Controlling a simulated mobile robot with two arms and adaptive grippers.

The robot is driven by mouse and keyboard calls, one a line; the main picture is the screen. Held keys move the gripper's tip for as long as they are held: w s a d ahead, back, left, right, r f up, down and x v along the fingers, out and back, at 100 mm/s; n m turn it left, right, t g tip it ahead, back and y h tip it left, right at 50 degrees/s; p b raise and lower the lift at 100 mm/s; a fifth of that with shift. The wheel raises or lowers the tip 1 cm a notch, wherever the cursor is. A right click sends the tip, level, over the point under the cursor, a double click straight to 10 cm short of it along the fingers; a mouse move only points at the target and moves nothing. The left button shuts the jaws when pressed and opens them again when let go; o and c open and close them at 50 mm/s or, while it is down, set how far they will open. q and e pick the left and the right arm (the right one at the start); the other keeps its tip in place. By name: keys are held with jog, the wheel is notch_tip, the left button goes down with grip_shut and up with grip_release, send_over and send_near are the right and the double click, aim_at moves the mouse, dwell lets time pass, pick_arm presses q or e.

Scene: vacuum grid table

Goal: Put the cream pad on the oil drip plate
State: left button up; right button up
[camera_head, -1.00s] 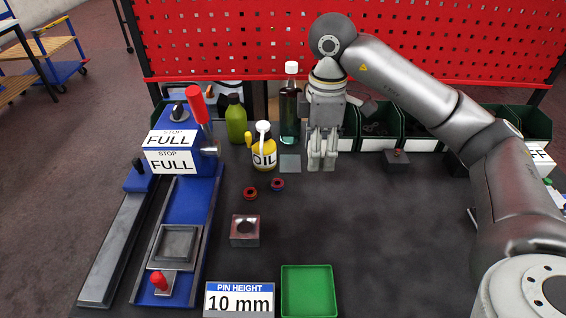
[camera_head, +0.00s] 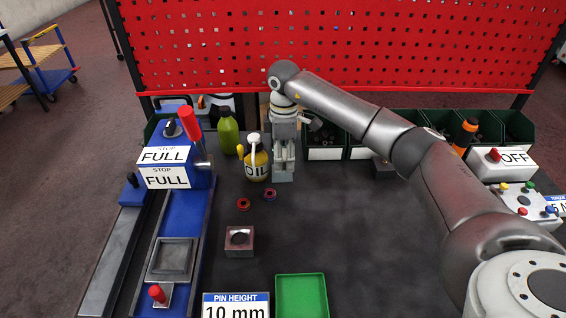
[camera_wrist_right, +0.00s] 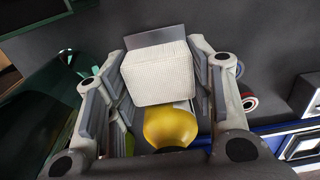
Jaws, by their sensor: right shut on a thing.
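My right gripper (camera_head: 283,174) is low over the table, just right of the yellow oil can (camera_head: 256,167). In the right wrist view the cream pad (camera_wrist_right: 158,72), a pale ribbed block, sits between the fingers, and the gripper is shut on it. A flat grey plate, the oil drip plate (camera_wrist_right: 155,38), shows beyond the pad's edge, partly covered by it. I cannot tell whether pad and plate touch. My left gripper is out of view.
A green bottle (camera_head: 228,132) stands behind the can. A metal block (camera_head: 239,241) and green tray (camera_head: 302,297) are nearer. The table centre right is clear.

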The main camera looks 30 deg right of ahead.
jog(key=shift+w+f, duration=0.15)
jog(key=shift+f, duration=0.1)
notch_tip(320, 180, down, 2)
jog(key=shift+f+p, duration=0.2)
jog(key=shift+p, duration=0.45)
jog(key=shift+f, duration=0.3)
jog(key=shift+f, duration=0.1)
jog(key=shift+f, duration=0.1)
jog(key=o, duration=1)
